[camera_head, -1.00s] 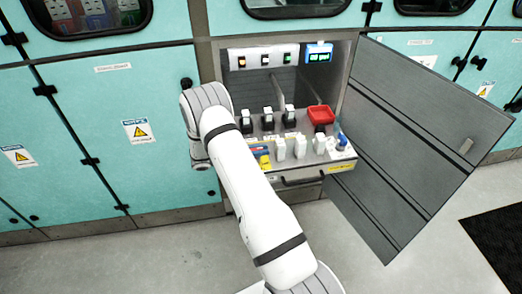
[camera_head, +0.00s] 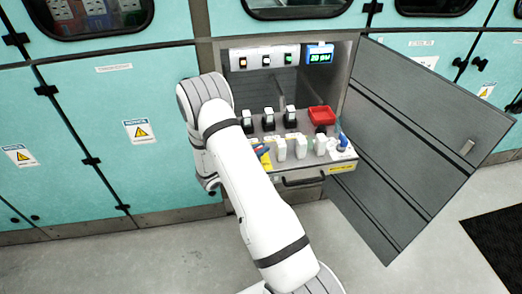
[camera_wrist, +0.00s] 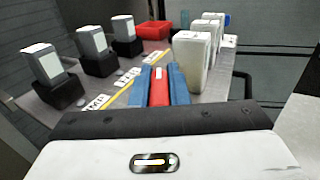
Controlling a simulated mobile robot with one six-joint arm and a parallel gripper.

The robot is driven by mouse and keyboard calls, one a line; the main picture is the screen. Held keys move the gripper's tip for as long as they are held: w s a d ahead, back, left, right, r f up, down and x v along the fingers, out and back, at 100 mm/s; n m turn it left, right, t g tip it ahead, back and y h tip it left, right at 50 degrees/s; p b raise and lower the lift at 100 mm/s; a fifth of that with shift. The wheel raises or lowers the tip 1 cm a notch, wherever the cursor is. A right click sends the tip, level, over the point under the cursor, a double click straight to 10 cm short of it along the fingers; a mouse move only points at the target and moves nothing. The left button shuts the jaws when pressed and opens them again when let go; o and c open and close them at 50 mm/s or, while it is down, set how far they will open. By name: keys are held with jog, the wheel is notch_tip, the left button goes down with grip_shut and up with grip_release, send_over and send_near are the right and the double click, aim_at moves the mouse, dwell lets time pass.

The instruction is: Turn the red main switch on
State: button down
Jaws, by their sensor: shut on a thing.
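In the wrist view my gripper (camera_wrist: 159,88) has two blue fingers reaching forward from the dark wrist body. A narrow red piece, the red main switch handle (camera_wrist: 158,92), lies between them, and the fingers are closed on it. In the head view the blue fingers show at the front left of the pulled-out drawer, beside my arm, above a yellow plate (camera_head: 266,163). The switch's base and its on or off marking are hidden by the fingers and wrist.
Several dark sockets with grey modules (camera_head: 268,118) stand behind, and white modules (camera_head: 300,147) stand to the right. A red tray (camera_head: 322,115) is at the back right. The cabinet door (camera_head: 425,135) hangs open on the right. A lit display (camera_head: 319,54) and indicator lamps are above.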

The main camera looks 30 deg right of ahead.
jog(key=n+t+y+b, duration=0.1)
jog(key=n+t, duration=0.1)
jog(key=t, duration=0.1)
jog(key=n+t+y, duration=0.2)
jog(key=t, duration=0.1)
jog(key=n+t+y+b, duration=0.1)
jog(key=n+t, duration=0.1)
jog(key=shift+w+a+f+t+b, duration=0.1)
jog(key=shift+w+a+t+b, duration=0.05)
jog(key=shift+w+t+b, duration=0.25)
jog(key=shift+w+a+n+t+y+b, duration=0.15)
jog(key=shift+n+t+y+b, duration=0.25)
jog(key=shift+n+t+y, duration=0.6)
jog(key=shift+w+a+n+t+y+b, duration=0.1)
jog(key=shift+n+t+y+b, duration=0.25)
jog(key=shift+n+t+y, duration=0.6)
jog(key=shift+r+g+y, duration=0.2)
jog(key=shift+g+y, duration=0.05)
jog(key=shift+y, duration=0.1)
jog(key=c, duration=1.4)
grip_release()
jog(key=v, duration=0.8)
jog(key=shift+b, duration=0.3)
